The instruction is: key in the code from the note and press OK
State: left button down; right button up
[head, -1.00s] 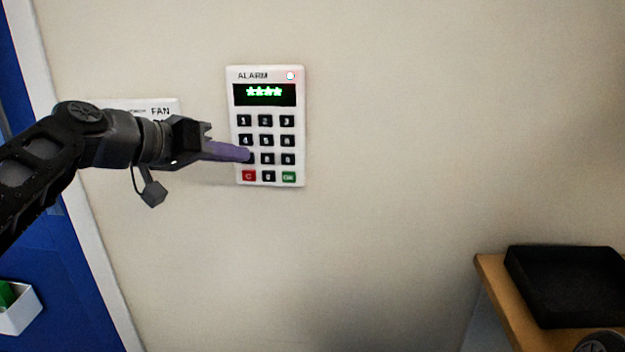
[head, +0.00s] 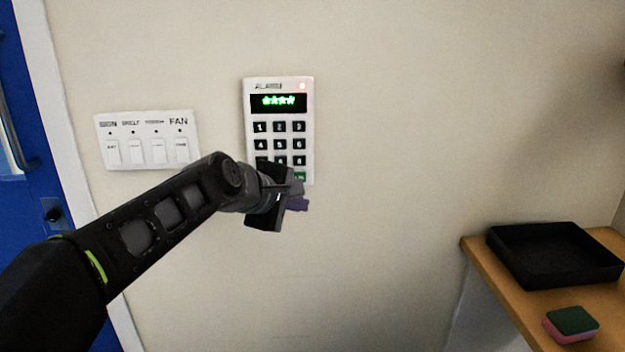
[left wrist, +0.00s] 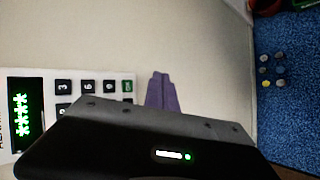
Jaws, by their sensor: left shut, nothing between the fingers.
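The white ALARM keypad (head: 309,125) is on the wall, its lit display (head: 279,102) showing a row of green asterisks. A small light at its top right glows reddish. My left gripper (head: 298,203), with purple fingers, is shut and empty just below the keypad's lower right edge. It hides the bottom-left keys; part of the green OK key (head: 301,176) shows above it. In the left wrist view the purple fingertips (left wrist: 161,88) are beside the keypad (left wrist: 80,76), past the green key (left wrist: 127,86), apart from it in the picture. The code note is not in view. My right gripper is not in view.
A white switch panel (head: 147,123) marked FAN at one end is left of the keypad. A blue door (head: 14,105) is at far left. A wooden table (head: 490,285) at right holds a black tray (head: 560,281) and a green-and-pink sponge (head: 571,324). The wall right of the keypad is clear.

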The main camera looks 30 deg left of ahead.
pick_arm(q)
jog(key=shift+n, duration=0.3)
jog(key=w+a+p, duration=0.2)
jog(key=w+a, duration=0.3)
jog(key=w, duration=0.2)
jog(key=shift+a, duration=0.2)
dwell(0.4)
jog(key=shift+w, duration=0.1)
dwell(1.8)
jog(key=shift+w+a, duration=0.25)
jog(key=shift+w+a+p, duration=0.2)
jog(key=shift+w+p, duration=0.1)
jog(key=shift+p, duration=0.15)
dwell(0.5)
jog(key=shift+s, duration=0.1)
dwell(0.4)
jog(key=shift+s+d, duration=0.45)
jog(key=shift+s, duration=0.1)
